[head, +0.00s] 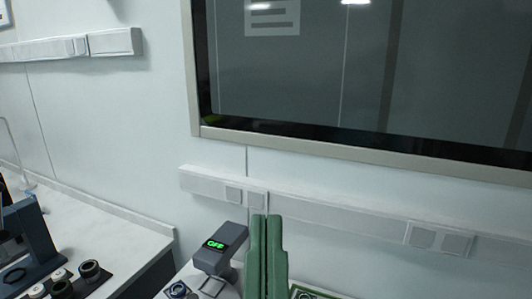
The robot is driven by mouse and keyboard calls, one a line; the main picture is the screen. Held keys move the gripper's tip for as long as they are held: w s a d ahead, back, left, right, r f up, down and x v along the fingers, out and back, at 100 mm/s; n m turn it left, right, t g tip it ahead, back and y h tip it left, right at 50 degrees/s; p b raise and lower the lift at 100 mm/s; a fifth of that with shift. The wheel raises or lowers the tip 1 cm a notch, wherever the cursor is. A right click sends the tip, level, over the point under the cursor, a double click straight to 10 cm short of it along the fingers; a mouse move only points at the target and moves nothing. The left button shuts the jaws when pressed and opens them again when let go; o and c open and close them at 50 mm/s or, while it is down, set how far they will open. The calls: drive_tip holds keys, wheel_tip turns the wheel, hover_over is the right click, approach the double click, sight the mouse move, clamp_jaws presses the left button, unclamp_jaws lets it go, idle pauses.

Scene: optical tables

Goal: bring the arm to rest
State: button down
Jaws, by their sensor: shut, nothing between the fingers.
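My gripper (267,222) is at the bottom middle of the head view. Its two green fingers stand close together with only a thin dark seam between them. It is shut and holds nothing. The rest of my arm is below the picture edge.
A grey device with a green "OFF" display (215,244) stands just left of my gripper. A white counter (100,225) on the left bears several dark round parts (88,270) and a dark blue-grey stand (32,240). A wall trunking (330,213) and a large dark window (370,75) are behind.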

wheel_tip(320, 180, up, 23)
drive_tip(key=p, duration=1.8)
drive_tip(key=shift+w+a, duration=0.15)
drive_tip(key=shift+a, duration=0.05)
